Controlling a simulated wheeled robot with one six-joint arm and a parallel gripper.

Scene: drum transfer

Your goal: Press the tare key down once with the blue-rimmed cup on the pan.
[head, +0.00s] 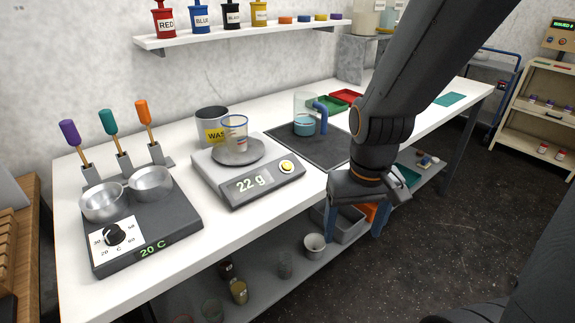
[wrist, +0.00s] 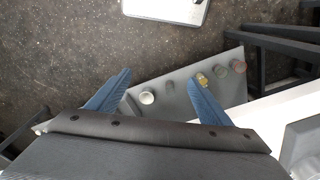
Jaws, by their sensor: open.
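The blue-rimmed cup (head: 235,131) stands upright on the round metal pan (head: 252,153) of the scale (head: 230,186). The cup is clear, with something reddish low on its side. The scale's display (head: 249,184) reads 22 g. The yellow round key (head: 287,167) is on the scale's front face, right of the display. My gripper (head: 353,222) is off the table's front edge, to the right of and lower than the scale. In the wrist view my gripper (wrist: 155,92) has its two blue fingers spread wide with nothing between them. The scale does not show in the wrist view.
A hot plate (head: 150,235) reading 20 C with two metal bowls stands left of the scale. A grey WASTE pot (head: 211,125) is behind it. A dark mat (head: 300,148) with a teal vessel lies right. The lower shelf (head: 262,290) holds several small containers.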

